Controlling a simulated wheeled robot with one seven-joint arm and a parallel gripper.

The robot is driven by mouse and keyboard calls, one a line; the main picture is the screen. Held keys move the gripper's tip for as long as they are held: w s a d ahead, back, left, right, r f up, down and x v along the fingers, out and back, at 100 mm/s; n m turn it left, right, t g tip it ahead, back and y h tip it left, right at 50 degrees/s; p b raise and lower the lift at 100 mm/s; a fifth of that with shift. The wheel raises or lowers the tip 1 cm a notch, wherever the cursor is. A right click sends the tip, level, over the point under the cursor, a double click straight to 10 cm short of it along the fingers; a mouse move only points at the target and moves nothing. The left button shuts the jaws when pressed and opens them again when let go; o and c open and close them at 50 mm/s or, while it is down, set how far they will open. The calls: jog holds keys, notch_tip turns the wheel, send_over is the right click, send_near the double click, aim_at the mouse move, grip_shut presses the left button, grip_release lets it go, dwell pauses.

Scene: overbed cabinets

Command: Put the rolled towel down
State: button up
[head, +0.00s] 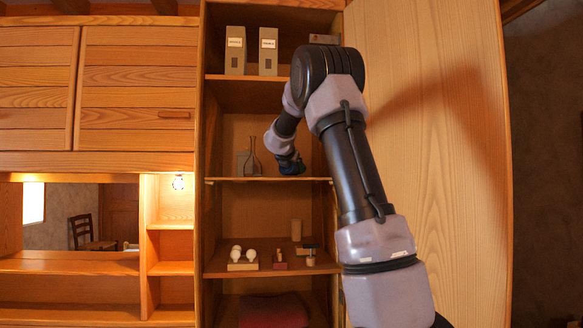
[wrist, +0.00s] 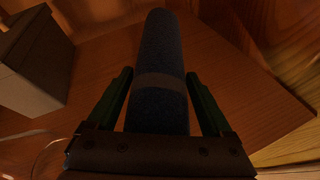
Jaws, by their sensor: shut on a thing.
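The rolled towel (wrist: 160,50) is dark blue with a lighter grey band around it. My gripper (wrist: 158,76) is shut on it, with one green finger along each side. In the head view the dark towel end (head: 291,164) shows below my wrist, just over the middle shelf (head: 240,180). I cannot tell whether the towel touches the shelf board. In the wrist view it points away from me over the brown wooden board (wrist: 235,90).
A grey box (wrist: 35,65) stands to the left in the wrist view. A glass flask (head: 254,160) stands left of my gripper. Two grey boxes (head: 235,50) stand above, and small items (head: 242,260) below. The open cabinet door (head: 440,150) is on the right.

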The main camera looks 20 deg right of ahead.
jog(key=shift+f, duration=0.2)
jog(key=o, duration=1.4)
